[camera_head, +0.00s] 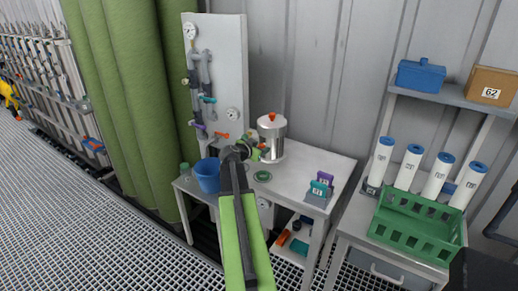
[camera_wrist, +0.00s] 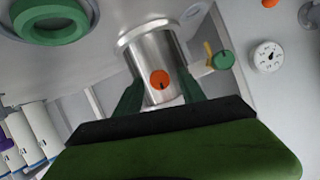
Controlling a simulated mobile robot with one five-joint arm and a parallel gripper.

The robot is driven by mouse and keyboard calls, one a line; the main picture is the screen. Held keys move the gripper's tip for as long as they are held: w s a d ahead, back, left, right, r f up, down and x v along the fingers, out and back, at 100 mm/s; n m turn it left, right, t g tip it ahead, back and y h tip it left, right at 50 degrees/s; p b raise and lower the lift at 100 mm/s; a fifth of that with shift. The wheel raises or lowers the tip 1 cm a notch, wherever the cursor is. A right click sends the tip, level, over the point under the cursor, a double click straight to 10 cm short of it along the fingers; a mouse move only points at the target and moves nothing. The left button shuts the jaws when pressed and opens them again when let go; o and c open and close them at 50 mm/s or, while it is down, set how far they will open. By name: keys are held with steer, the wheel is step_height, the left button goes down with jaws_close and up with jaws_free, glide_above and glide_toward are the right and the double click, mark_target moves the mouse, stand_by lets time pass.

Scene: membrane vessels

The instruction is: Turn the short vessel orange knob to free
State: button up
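The short vessel (camera_head: 272,142) is a shiny metal cylinder standing on the white table, with an orange knob (camera_head: 271,117) at its top. In the wrist view, which is inverted, the metal vessel (camera_wrist: 153,47) is straight ahead. A round orange knob (camera_wrist: 160,79) with a dark mark shows against it; I cannot tell whether it is the same knob. My gripper (camera_head: 244,152) is left of the vessel in the head view. In the wrist view its green fingers stand apart, one on each side of the orange knob, with no visible contact. The gripper is open and empty.
A green and yellow valve (camera_wrist: 222,60) sits beside the vessel. A blue bucket (camera_head: 207,176) and a green ring (camera_head: 262,176) are on the table. A grey panel (camera_head: 228,70) with gauges and pipes stands behind. A green crate (camera_head: 417,222) is at the right.

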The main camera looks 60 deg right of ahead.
jaws_close()
stand_by(0.3)
steer(key=n+g, duration=0.2)
steer(key=n, duration=0.1)
steer(key=shift+w+f, duration=0.15)
steer(key=shift+w, duration=0.1)
steer(key=n+g+b, duration=0.2)
steer(key=n, duration=0.1)
steer(key=shift+w+f+g, duration=0.15)
steer(key=shift+f+g, duration=0.05)
steer(key=shift+g, duration=0.2)
steer(key=n+g+h+b, duration=0.1)
steer(key=n+g+b, duration=0.1)
steer(key=n+b, duration=0.1)
steer(key=shift+f+n+b, duration=0.15)
steer(key=shift+n+b, duration=0.15)
steer(key=shift+n, duration=0.3)
steer(key=shift+n+g+h+b, duration=0.4)
steer(key=shift+n+h+b, duration=0.1)
steer(key=shift+n+b, duration=0.7)
steer(key=shift+o, duration=0.7)
jaws_free()
steer(key=shift+w, duration=0.1)
